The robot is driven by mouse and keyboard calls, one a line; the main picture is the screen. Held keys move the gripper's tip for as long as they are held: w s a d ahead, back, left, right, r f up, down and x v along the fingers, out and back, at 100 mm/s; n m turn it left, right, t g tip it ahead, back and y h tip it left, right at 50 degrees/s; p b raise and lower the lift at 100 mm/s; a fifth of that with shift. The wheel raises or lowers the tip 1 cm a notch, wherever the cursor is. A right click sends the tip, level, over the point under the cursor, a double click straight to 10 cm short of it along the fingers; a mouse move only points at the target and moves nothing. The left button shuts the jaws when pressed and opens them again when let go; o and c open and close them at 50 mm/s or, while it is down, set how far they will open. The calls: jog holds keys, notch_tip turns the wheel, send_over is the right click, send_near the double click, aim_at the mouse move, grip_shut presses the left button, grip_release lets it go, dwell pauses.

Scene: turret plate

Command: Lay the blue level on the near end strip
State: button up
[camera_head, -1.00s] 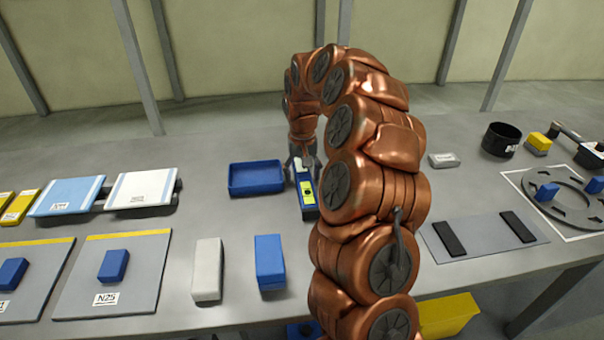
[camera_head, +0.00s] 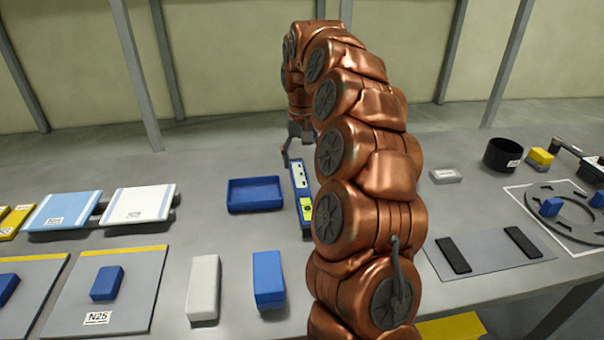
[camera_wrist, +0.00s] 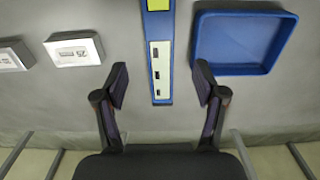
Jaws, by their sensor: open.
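The blue level (camera_head: 301,188), with a yellow-green patch, lies on the grey table just right of the blue tray, partly hidden by my arm. My gripper (camera_head: 299,142) is at the level's far end in the head view. In the wrist view my gripper (camera_wrist: 161,72) is open, its fingers spread on either side of the level (camera_wrist: 160,55) and apart from it. Two black strips lie on a grey mat (camera_head: 488,250) at the right: a nearer-left one (camera_head: 454,255) and a right one (camera_head: 523,242). Which one the task means I cannot tell.
An empty blue tray (camera_head: 255,194) stands left of the level. A grey block (camera_head: 203,288) and a blue block (camera_head: 268,279) stand at the front. A black cup (camera_head: 502,154) and a slotted ring plate (camera_head: 575,214) are at the right.

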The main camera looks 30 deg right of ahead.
jog(key=shift+r, duration=1.05)
